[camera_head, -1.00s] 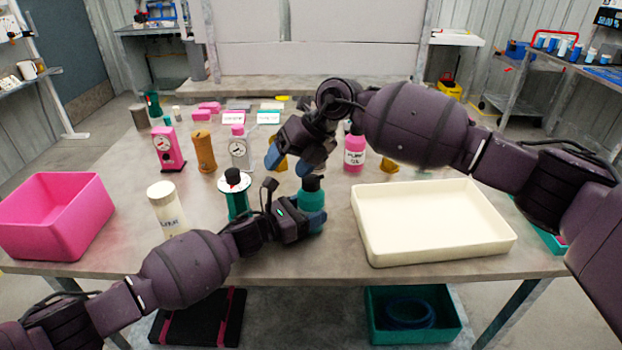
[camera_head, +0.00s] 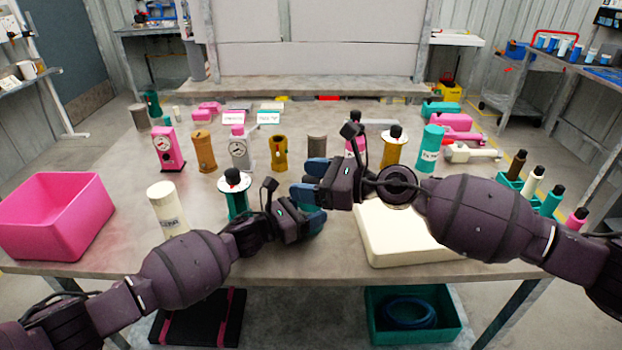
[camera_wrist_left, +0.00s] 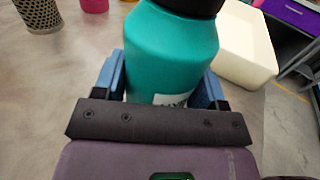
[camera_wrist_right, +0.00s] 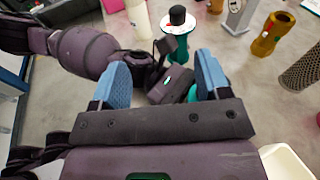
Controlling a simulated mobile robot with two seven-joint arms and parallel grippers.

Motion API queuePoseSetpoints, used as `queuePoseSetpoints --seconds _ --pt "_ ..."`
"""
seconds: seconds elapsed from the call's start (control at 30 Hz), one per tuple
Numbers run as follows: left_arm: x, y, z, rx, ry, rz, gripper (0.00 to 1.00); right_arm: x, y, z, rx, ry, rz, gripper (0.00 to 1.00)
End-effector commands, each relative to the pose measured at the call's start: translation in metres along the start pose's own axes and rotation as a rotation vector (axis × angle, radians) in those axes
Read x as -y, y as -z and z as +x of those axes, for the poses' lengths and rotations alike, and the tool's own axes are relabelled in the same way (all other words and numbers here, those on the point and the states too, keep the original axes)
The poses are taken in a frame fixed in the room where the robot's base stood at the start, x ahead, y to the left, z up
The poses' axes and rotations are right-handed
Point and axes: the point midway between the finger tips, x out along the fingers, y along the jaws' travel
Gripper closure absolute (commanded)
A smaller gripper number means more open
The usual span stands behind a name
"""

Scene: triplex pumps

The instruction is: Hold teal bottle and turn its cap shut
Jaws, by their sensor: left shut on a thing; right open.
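The teal bottle (camera_wrist_left: 168,52) fills the middle of the left wrist view, with its black cap (camera_wrist_left: 192,4) cut off by the top edge. My left gripper (camera_head: 308,222) is shut on the bottle's body, one blue finger on each side. In the head view the bottle is almost wholly hidden behind the grippers and its cap does not show. My right gripper (camera_head: 311,181) is open, its fingers just above my left gripper. In the right wrist view the open fingers (camera_wrist_right: 163,80) frame part of my left gripper; I cannot tell whether they touch the cap.
A cream tray (camera_head: 410,240) lies to the right and a pink bin (camera_head: 55,215) at the left. A white bottle (camera_head: 168,210) and a black-knobbed teal pump (camera_head: 237,203) stand left of my left gripper. Several pumps and bottles stand farther back. The front middle-left tabletop is bare.

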Motion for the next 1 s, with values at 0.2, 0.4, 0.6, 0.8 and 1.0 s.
queuePoseSetpoints --seconds 0.2,0.4,0.6,0.8,1.0 --pt "0.000 0.000 0.000 0.000 0.000 0.000 0.69 0.011 0.037 -0.049 0.090 0.205 0.028 0.30" --pt "0.000 0.000 0.000 0.000 0.000 0.000 0.69 0.017 0.057 -0.077 0.123 0.321 0.068 0.30" --pt "0.000 0.000 0.000 0.000 0.000 0.000 0.69 0.020 0.062 -0.083 0.135 0.358 0.081 0.30" --pt "0.000 0.000 0.000 0.000 0.000 0.000 0.69 0.028 0.058 -0.061 0.136 0.356 0.079 0.30" --pt "0.000 0.000 0.000 0.000 0.000 0.000 0.69 0.040 0.054 -0.028 0.136 0.356 0.079 0.30"
